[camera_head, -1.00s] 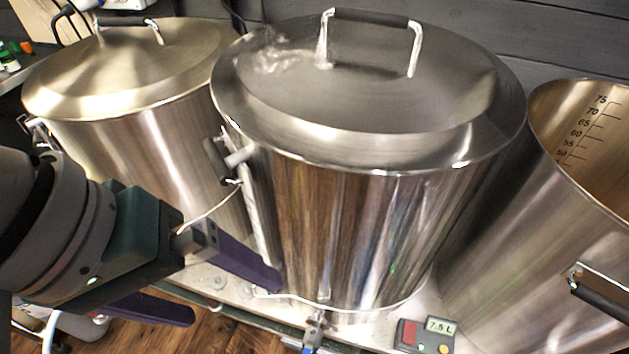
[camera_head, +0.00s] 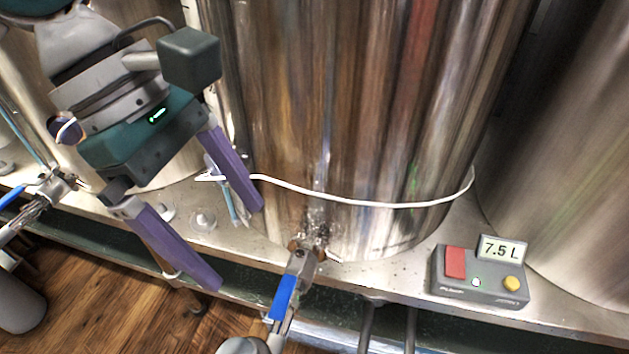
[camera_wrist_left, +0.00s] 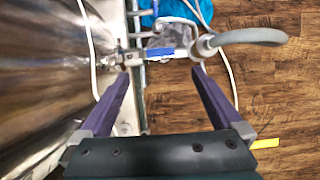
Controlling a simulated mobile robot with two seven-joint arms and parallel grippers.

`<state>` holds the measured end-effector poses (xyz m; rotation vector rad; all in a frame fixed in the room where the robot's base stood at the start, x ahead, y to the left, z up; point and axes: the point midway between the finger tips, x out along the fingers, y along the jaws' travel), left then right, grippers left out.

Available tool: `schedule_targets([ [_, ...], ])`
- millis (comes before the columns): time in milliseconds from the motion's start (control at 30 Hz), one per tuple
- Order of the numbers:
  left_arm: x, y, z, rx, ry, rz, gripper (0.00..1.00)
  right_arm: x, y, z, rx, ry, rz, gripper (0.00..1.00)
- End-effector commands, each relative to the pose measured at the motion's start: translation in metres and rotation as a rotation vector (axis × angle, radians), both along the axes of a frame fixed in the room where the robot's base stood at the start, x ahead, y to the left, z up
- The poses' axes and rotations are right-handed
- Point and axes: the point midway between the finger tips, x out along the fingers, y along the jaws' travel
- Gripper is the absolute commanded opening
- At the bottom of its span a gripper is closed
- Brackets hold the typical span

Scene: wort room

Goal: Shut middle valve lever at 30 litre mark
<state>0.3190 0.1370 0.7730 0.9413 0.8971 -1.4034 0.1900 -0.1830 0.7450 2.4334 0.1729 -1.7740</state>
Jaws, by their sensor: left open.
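The middle kettle (camera_head: 370,110) is a tall shiny steel pot. Its valve (camera_head: 301,262) sticks out from the foot of the wall, with a blue lever (camera_head: 283,298) lying roughly along the outlet. The lever also shows in the left wrist view (camera_wrist_left: 166,52), pointing away from the kettle. The meter (camera_head: 480,277) at the right reads 7.5 L. My left gripper (camera_head: 238,247) is open and empty, left of the valve and apart from the lever. In the wrist view the lever appears beyond and between the fingertips (camera_wrist_left: 161,72). My right gripper is out of view.
A white cable (camera_head: 350,200) wraps the kettle's lower wall near my left gripper. A grey hose (camera_wrist_left: 250,37) runs from the valve outlet. Another blue-levered valve (camera_head: 12,196) is at the far left. A right kettle (camera_head: 580,150) stands behind the meter. Wooden floor lies in front of the bench.

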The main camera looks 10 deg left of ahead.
Motion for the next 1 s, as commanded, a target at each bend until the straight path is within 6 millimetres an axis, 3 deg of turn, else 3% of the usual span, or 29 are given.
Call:
schedule_targets([
  [167,0.0,-0.005,-0.019,0.0,0.009,0.01,1.0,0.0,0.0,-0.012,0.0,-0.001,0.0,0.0],
  [533,-0.001,-0.031,-0.081,0.001,0.006,0.008,1.0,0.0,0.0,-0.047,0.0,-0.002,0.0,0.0],
  [700,-0.001,-0.036,-0.092,0.001,0.003,0.008,1.0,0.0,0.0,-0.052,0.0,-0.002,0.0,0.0],
  [1000,-0.001,-0.037,-0.092,0.002,0.003,0.008,0.99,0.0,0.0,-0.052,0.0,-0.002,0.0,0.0],
])
